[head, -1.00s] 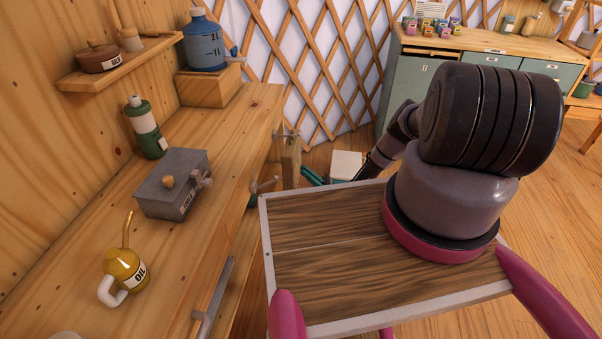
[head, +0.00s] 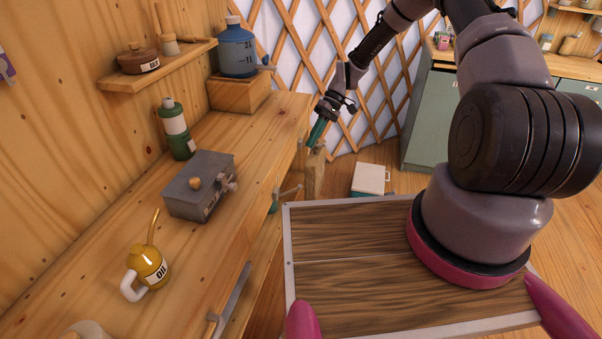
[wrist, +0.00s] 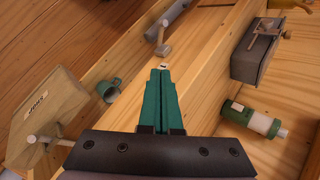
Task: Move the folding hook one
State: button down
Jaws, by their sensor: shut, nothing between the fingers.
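My gripper (head: 316,132) has teal fingers, pointing down near the far front corner of the workbench. In the wrist view my gripper (wrist: 163,70) has its fingers together with nothing between them. In the wrist view a grey lever (wrist: 163,47) shows just past the fingertips, apart in depth. A wooden post with a peg (head: 315,175) stands below my gripper. Which of these is the folding hook, I cannot tell for sure.
A teal mug (wrist: 110,90) is by the bench front. A grey box (head: 198,185), green bottle (head: 175,130) and oil can (head: 147,267) stand on the bench. A white-lidded box (head: 370,179) is on the floor.

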send_near(294, 189)
jog(key=w+a+f, duration=0.2)
jog(key=a+f, duration=0.1)
jog(key=shift+s+a+f, duration=0.1)
jog(key=shift+s+f, duration=0.4)
jog(key=shift+s, duration=0.4)
jog(key=shift+s+f, duration=0.5)
jog(key=shift+s, duration=0.4)
jog(key=shift+s+d+f+y, duration=0.1)
jog(key=shift+d+f+y, duration=0.1)
jog(key=shift+y, duration=0.1)
